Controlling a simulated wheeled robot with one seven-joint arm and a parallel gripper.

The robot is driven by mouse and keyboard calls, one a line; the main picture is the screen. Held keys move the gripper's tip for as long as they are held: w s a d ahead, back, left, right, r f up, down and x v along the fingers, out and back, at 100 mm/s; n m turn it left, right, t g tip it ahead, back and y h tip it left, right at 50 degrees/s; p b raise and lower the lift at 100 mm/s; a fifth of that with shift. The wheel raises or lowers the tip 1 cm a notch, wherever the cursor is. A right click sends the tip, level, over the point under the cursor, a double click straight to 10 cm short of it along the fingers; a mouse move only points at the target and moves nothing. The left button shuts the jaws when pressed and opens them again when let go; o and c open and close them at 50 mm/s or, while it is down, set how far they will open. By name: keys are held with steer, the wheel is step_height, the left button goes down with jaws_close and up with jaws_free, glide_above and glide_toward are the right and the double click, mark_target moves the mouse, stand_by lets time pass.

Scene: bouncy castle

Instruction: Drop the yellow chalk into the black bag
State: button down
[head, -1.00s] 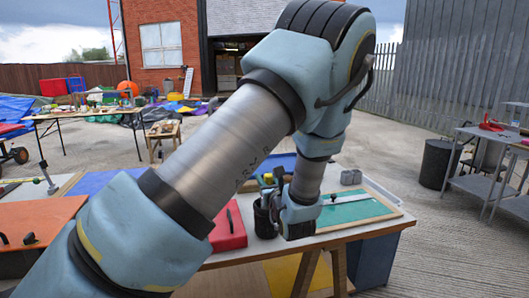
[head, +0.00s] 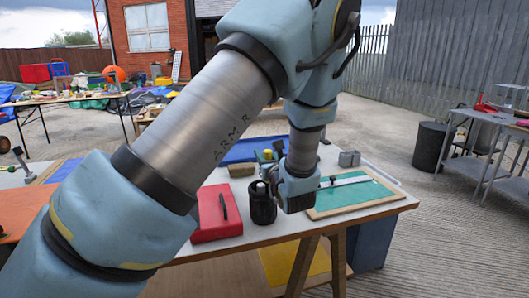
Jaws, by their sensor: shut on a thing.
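My gripper (head: 291,192) is at the end of the arm, over the middle of the near table. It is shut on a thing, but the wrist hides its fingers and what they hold. I cannot make out the yellow chalk for sure. A dark, upright, round container (head: 263,208), perhaps the black bag, stands on the table just left of my gripper. A small pale spot shows at its top; I cannot tell whether it is inside, above or behind. I cannot tell whether my gripper touches the container.
A red case (head: 217,213) with a dark tool on it lies left of the container. Yellow and green items stand behind my gripper. A black bin (head: 431,147) stands on the ground at right.

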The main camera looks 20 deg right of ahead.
steer(key=shift+f, duration=0.3)
steer(key=c, duration=0.6)
jaws_free()
steer(key=shift+o, duration=0.2)
steer(key=s+a+b, duration=0.1)
steer(key=s+b, duration=0.1)
steer(key=s, duration=0.8)
steer(key=shift+s+a, duration=0.2)
steer(key=shift+s, duration=0.2)
